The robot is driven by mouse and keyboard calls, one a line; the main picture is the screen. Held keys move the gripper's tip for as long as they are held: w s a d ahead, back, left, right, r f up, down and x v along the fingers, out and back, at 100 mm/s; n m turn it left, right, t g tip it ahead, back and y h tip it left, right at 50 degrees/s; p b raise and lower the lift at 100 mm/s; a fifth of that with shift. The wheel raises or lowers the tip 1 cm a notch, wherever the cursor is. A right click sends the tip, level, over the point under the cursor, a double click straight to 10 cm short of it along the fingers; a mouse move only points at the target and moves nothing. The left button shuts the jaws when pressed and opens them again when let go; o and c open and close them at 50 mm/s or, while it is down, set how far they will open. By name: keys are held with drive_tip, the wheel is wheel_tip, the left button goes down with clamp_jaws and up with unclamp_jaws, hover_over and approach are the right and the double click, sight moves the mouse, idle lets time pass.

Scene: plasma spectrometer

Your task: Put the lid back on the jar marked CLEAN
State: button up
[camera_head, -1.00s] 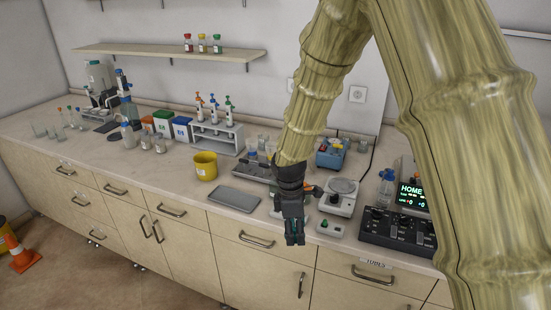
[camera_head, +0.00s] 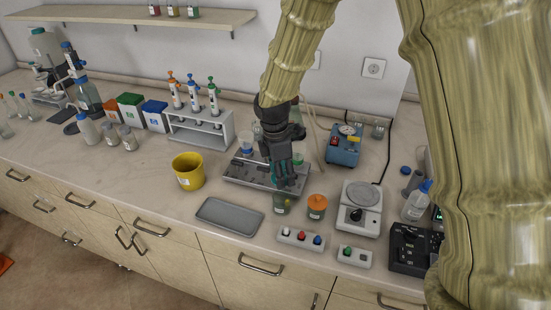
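My gripper (camera_head: 287,180) points down over the front right of a grey rack tray (camera_head: 238,178). Whether its fingers are open or shut is not clear. A small greenish glass jar (camera_head: 281,206) stands just below and in front of the fingertips; its top is partly hidden by them. Beside it on the right stands a jar with an orange lid (camera_head: 316,206). I cannot read CLEAN on either jar. A small blue round piece (camera_head: 405,170), perhaps a lid, shows at the right, behind the scale. My gripper hides part of the tray.
A yellow bucket (camera_head: 188,171) and a grey flat tray (camera_head: 229,216) lie to the left. A balance (camera_head: 359,207) stands to the right, with button boxes (camera_head: 301,238) in front. A blue device (camera_head: 344,145) and a pipette stand (camera_head: 201,130) are behind. Bare bench lies between the bucket and flat tray.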

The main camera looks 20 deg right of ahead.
drive_tip(key=shift+s, duration=0.15)
drive_tip(key=shift+s+f+b, duration=0.15)
drive_tip(key=shift+s+b, duration=0.8)
drive_tip(key=shift+s, duration=0.05)
drive_tip(key=w+f+b, duration=0.2)
drive_tip(key=f, duration=0.1)
drive_tip(key=shift+f, duration=0.25)
wheel_tip(320, 180, down, 2)
drive_tip(key=shift+s+f+b, duration=0.15)
drive_tip(key=shift+b, duration=0.15)
drive_tip(key=shift+s+r, duration=0.2)
drive_tip(key=shift+s, duration=0.05)
